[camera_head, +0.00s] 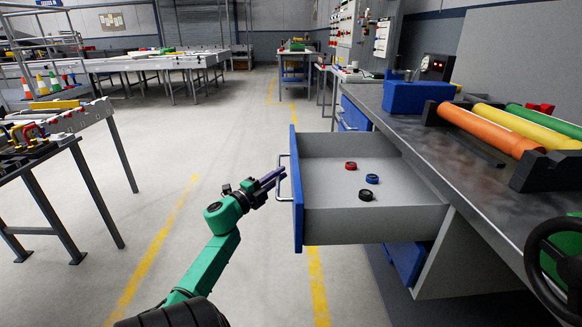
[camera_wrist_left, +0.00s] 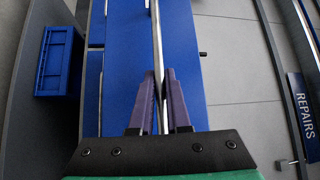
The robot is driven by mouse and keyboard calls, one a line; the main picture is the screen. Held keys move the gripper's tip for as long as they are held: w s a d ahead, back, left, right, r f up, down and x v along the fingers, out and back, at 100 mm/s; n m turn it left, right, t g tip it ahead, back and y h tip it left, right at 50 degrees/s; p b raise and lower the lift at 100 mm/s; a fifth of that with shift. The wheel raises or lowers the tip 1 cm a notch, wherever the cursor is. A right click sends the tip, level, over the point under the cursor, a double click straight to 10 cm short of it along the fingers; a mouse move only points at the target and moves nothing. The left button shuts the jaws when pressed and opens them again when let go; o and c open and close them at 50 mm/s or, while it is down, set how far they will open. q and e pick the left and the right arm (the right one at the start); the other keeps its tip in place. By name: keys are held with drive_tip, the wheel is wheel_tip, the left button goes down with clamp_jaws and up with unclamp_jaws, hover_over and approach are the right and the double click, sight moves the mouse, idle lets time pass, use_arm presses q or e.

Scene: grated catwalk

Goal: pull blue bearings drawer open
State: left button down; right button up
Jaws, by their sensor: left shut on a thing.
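The blue-fronted bearings drawer (camera_head: 298,190) stands far out from the workbench in the head view, with its grey inside showing. A red bearing (camera_head: 351,166), a blue bearing (camera_head: 372,179) and a black bearing (camera_head: 366,195) lie apart on its floor. My left gripper (camera_head: 278,178) is at the drawer's metal handle (camera_head: 284,176). In the left wrist view its two purple fingers (camera_wrist_left: 160,100) are shut on the handle bar (camera_wrist_left: 157,50), in front of the blue drawer front (camera_wrist_left: 125,70). My right gripper is not in view.
The workbench (camera_head: 440,130) on the right carries a blue bin (camera_head: 418,97) and orange, yellow and green rollers (camera_head: 490,130). A black handwheel (camera_head: 555,265) is at the lower right. A conveyor table (camera_head: 60,125) stands on the left. The floor (camera_head: 150,170) between is clear.

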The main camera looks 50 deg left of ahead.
use_arm(q)
drive_tip(key=shift+s+a+f, duration=0.1)
drive_tip(key=shift+s+a, duration=0.1)
drive_tip(key=shift+s, duration=0.15)
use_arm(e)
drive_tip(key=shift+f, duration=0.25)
use_arm(q)
drive_tip(key=c, duration=0.9)
unclamp_jaws()
drive_tip(key=p+v, duration=0.1)
drive_tip(key=v, duration=1.3)
drive_tip(key=shift+s+p, duration=0.3)
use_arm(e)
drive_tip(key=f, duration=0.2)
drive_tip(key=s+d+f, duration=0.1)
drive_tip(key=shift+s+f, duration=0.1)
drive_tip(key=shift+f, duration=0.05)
